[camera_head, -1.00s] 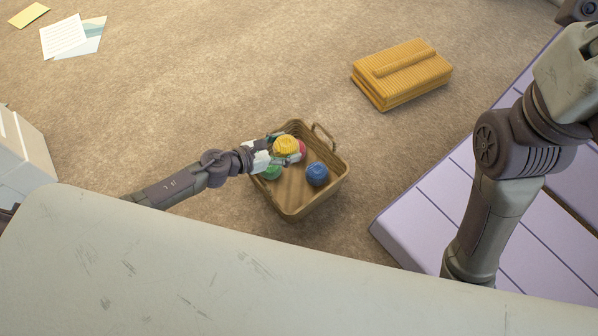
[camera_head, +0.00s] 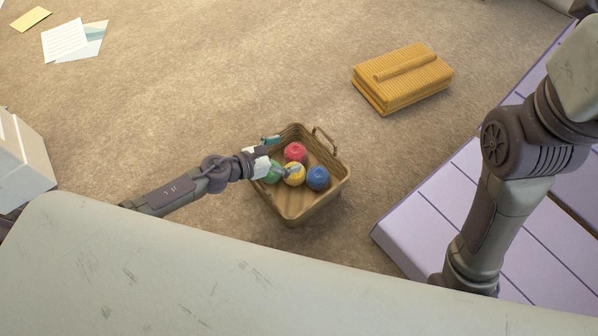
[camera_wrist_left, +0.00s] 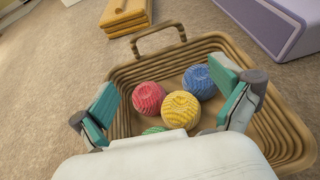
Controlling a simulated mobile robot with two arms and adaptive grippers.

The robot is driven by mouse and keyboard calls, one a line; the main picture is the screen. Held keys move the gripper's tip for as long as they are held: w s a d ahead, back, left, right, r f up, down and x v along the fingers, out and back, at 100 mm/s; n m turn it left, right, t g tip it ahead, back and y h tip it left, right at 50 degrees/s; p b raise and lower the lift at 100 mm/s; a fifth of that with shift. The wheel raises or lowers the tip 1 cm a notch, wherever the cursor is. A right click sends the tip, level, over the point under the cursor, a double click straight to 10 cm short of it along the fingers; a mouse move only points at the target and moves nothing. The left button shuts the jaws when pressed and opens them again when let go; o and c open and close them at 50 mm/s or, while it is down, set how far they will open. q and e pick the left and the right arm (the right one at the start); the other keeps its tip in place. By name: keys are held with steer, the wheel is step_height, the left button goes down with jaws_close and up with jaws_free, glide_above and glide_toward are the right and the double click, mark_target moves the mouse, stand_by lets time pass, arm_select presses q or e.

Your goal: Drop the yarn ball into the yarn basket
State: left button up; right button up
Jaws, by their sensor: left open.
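The yarn basket (camera_head: 333,186) is a brown woven basket with a loop handle, standing on the carpet; it also shows in the left wrist view (camera_wrist_left: 285,128). Inside it lie a yellow yarn ball (camera_head: 294,174), a red one (camera_head: 295,152), a blue one (camera_head: 318,178) and a green one (camera_head: 273,173). In the left wrist view the yellow ball (camera_wrist_left: 181,110) sits between the red (camera_wrist_left: 148,98) and blue (camera_wrist_left: 199,82) balls. My left gripper (camera_head: 277,156) is open and empty over the basket's left side, its teal fingers (camera_wrist_left: 168,104) apart. My right gripper is not in view.
A ribbed yellow folded item (camera_head: 403,78) lies on the carpet behind the basket. A lilac slatted platform (camera_head: 420,225) stands at right. Papers (camera_head: 72,40) lie at the far left. Bare carpet surrounds the basket.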

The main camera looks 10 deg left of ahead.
arm_select(q)
steer(key=v, duration=1.1)
steer(key=shift+s+a+r, duration=0.25)
steer(key=shift+a+r, duration=0.05)
